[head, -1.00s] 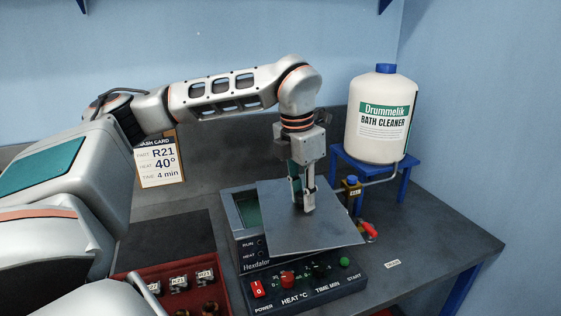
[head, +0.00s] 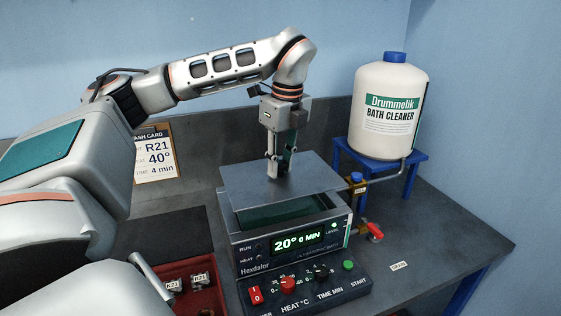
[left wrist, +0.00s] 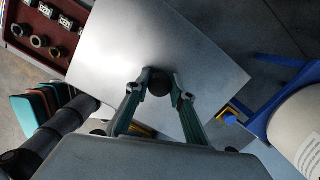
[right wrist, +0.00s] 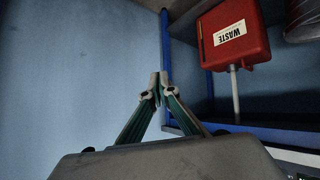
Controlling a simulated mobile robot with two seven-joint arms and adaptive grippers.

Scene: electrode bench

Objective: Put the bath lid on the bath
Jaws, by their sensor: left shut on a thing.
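The bath lid (head: 245,184) is a flat grey metal plate with a dark knob (left wrist: 158,87). My left gripper (head: 279,172) is shut on that knob, fingers pointing down, and it also shows in the left wrist view (left wrist: 161,82). The bath (head: 250,248) is a grey box whose display reads 20° 0 MIN. The lid is over the back part of the bath, and the front of the opening (head: 290,214) shows dark green. Whether the lid touches the rim I cannot tell. My right gripper (right wrist: 156,86) is shut and empty, away from the bench top.
A Bath Cleaner bottle (head: 389,110) stands on a blue stand (head: 408,180), with a pipe and red-handled valve (head: 374,232) at the bath's right. A red tray (head: 210,273) with small parts lies front left. A red waste container (right wrist: 234,38) shows in the right wrist view.

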